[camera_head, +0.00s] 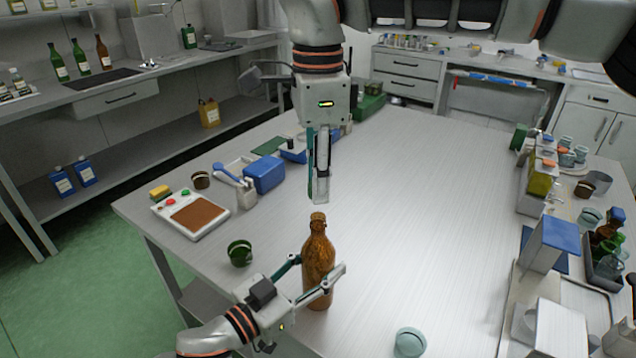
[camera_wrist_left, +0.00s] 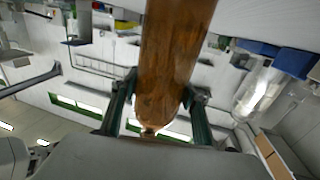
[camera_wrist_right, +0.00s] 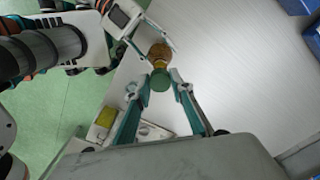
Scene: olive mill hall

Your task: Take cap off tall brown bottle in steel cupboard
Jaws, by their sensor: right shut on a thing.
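The tall brown bottle (camera_head: 318,254) stands upright on the table. My left gripper (camera_head: 316,274) has its fingers around the bottle's body from the left. The bottle fills the space between those fingers in the left wrist view (camera_wrist_left: 172,60); whether they press on it I cannot tell. My right gripper (camera_head: 320,197) points straight down just above the bottle's mouth. In the right wrist view its fingertips are shut on a round green cap (camera_wrist_right: 160,80), with the bottle top (camera_wrist_right: 160,52) behind it. In the head view a finger hides the cap, and a small gap shows above the bottle.
A dark green jar (camera_head: 240,252) stands left of the bottle. A scale-like board (camera_head: 190,214) and a blue box (camera_head: 264,174) lie farther left.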

